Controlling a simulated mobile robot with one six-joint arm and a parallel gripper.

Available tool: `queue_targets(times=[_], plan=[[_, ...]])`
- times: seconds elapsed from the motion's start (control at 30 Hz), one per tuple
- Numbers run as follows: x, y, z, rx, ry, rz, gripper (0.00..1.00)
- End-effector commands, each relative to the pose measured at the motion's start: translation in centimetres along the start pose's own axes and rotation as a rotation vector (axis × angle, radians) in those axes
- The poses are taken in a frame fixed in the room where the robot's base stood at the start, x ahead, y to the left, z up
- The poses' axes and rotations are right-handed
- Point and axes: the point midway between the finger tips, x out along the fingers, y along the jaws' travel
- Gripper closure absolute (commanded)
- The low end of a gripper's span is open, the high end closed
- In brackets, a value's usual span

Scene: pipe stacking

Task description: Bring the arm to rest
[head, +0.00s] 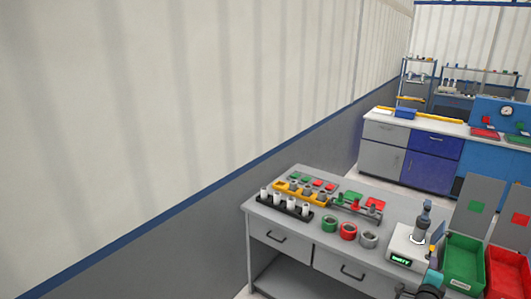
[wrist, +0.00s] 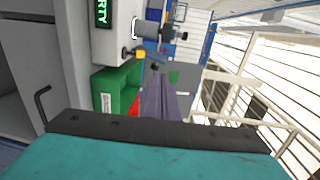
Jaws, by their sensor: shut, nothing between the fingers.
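My gripper (wrist: 160,135) fills the bottom of the wrist view as a teal body with a dark front edge. It is shut and holds nothing. In the head view, a teal and dark part of my arm shows at the bottom right, in front of the grey workbench (head: 345,205). The gripper is apart from the white device (head: 408,245) with a green-lettered display, which also shows at the top left of the wrist view (wrist: 112,40). A grey fitting (head: 422,226) stands on that device.
A green bin (head: 463,262) and a red bin (head: 505,272) stand right of the bench. White pipes (head: 284,202), several colored parts and rings (head: 348,231) sit on the bench. A long wall runs along the left. A second bench (head: 412,140) stands behind.

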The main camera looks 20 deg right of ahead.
Motion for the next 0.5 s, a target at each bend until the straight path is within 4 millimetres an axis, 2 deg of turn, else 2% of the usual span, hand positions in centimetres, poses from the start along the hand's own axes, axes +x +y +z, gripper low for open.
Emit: queue_targets(times=[0.17, 0.5], plan=[[0.1, 1.3, 4.1, -0.005, -0.056, 0.006, 1.0], [-1.7, 7.0, 16.2, -0.022, -0.225, 0.056, 1.0]])
